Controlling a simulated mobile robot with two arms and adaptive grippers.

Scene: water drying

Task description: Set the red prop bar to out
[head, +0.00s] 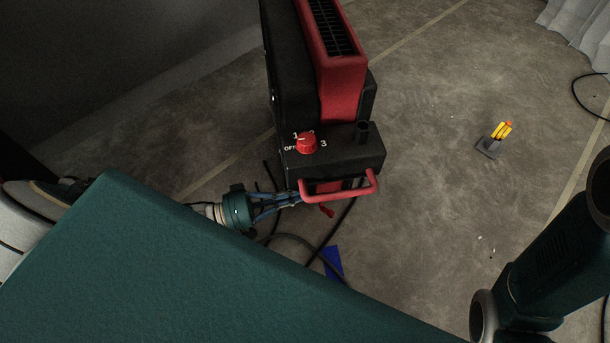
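A black and red machine (342,80) stands on the floor at the upper middle. A red U-shaped bar (345,193), which looks like the prop bar, sticks out low at its near end. A small red piece (326,210) shows just below the bar. My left gripper (296,198) reaches in from the left, its tips at the bar's left end. I cannot tell whether the tips touch the bar or whether they are closed. My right arm shows at the lower right, but its gripper is out of view.
A red knob (306,143) with OFF and number marks sits on top of the machine's near end. Black cables (342,222) lie below it, near a blue piece (333,262). A dark holder with yellow items (502,131) lies to the right. The floor between is mostly clear.

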